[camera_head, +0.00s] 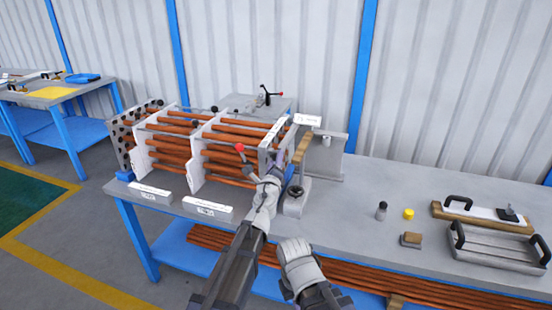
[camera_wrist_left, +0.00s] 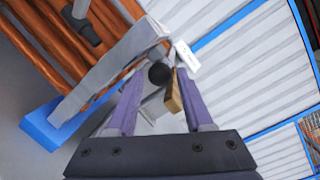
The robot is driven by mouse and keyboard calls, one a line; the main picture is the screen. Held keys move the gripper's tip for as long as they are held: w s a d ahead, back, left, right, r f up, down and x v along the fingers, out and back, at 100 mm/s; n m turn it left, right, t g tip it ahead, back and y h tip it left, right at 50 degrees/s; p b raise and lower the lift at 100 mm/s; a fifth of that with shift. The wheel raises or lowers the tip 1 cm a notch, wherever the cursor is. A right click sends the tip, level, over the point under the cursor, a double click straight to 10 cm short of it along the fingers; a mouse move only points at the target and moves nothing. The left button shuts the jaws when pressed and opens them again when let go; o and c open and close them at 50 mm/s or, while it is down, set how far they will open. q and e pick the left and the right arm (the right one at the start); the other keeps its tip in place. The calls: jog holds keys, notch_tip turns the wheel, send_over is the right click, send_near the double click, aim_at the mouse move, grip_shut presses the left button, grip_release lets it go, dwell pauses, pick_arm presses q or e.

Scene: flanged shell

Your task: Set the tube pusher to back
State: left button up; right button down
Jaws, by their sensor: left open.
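A rack of copper-coloured tubes (camera_head: 172,148) held in pale upright plates stands on the left part of the bench. No part can be read as named the tube pusher. A black ball knob (camera_wrist_left: 159,74) shows between my left fingertips in the left wrist view, at the end plate (camera_wrist_left: 125,58) of the rack. My left gripper (camera_head: 282,160) is at the rack's right end in the head view and also shows in the left wrist view (camera_wrist_left: 159,86). Its purple fingers are spread; whether they touch the knob cannot be told.
A lever with a red knob (camera_head: 240,147) rises at the rack's front. A wooden bar (camera_head: 303,147) stands just right of my left gripper. Further right are a dark bottle (camera_head: 381,211), a yellow cap (camera_head: 408,214) and a metal tray (camera_head: 497,246). The middle bench is mostly clear.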

pick_arm(q)
jog(key=w, duration=0.2)
jog(key=shift+w+d, duration=0.15)
jog(key=shift+w, duration=0.25)
jog(key=shift+s, duration=0.1)
grip_shut()
dwell(1.0)
